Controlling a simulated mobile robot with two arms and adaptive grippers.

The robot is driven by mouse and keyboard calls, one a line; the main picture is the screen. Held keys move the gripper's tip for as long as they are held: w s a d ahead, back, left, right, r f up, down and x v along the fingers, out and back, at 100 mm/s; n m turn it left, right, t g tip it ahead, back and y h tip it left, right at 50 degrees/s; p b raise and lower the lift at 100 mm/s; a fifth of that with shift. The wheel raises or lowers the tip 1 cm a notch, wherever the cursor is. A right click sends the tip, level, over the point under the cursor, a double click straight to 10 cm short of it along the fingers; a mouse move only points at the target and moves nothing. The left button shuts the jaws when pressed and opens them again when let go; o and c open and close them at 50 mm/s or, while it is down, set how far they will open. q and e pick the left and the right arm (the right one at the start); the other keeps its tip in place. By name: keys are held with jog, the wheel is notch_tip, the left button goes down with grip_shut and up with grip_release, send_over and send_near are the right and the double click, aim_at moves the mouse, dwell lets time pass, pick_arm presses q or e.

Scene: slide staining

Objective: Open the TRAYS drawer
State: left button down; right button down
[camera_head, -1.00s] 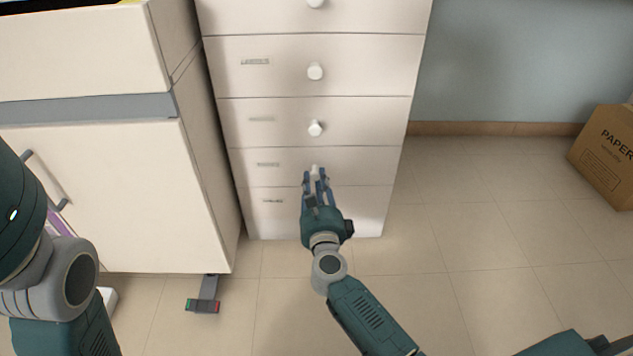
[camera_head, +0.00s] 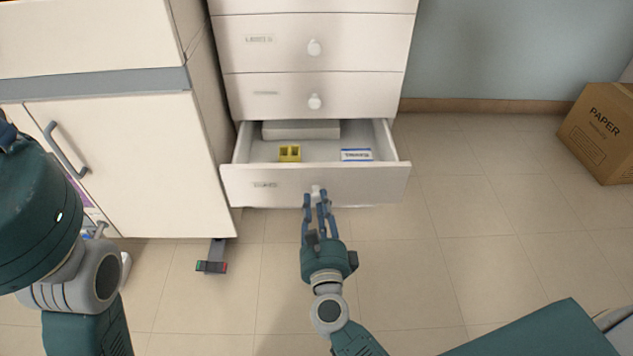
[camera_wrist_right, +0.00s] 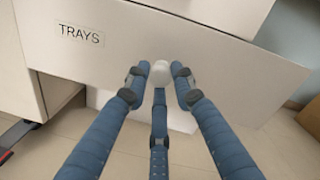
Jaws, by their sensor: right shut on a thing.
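The TRAYS drawer (camera_head: 350,184) stands pulled out of the white cabinet, and its inside shows from above. Its label (camera_wrist_right: 81,35) reads TRAYS in the right wrist view. My right gripper (camera_head: 316,197) is at the drawer front, its blue fingers shut around the white round knob (camera_wrist_right: 160,72). The fingers hide part of the knob. Inside the drawer are a yellow block with openings (camera_head: 290,153), a blue and white labelled item (camera_head: 356,155) and a pale box (camera_head: 301,130) at the back. My left gripper is not in view; only my left arm shows.
Closed drawers with white knobs (camera_head: 314,102) are above the open one. A white cupboard (camera_head: 130,160) with a grey handle (camera_head: 65,150) stands at the left. A cardboard PAPER box (camera_head: 598,133) is on the floor at the right. The tiled floor (camera_head: 460,240) between is clear.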

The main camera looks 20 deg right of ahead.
jog(key=v, duration=1.7)
jog(key=shift+a, duration=0.35)
jog(key=shift+s+f, duration=0.15)
jog(key=shift+f, duration=0.05)
jog(key=c, duration=1.5)
grip_release()
jog(key=shift+c, duration=0.2)
jog(key=shift+o, duration=0.4)
jog(key=shift+r, duration=0.1)
jog(key=shift+a, duration=0.1)
jog(key=v, duration=0.7)
jog(key=shift+s, duration=0.2)
jog(key=shift+p, duration=0.3)
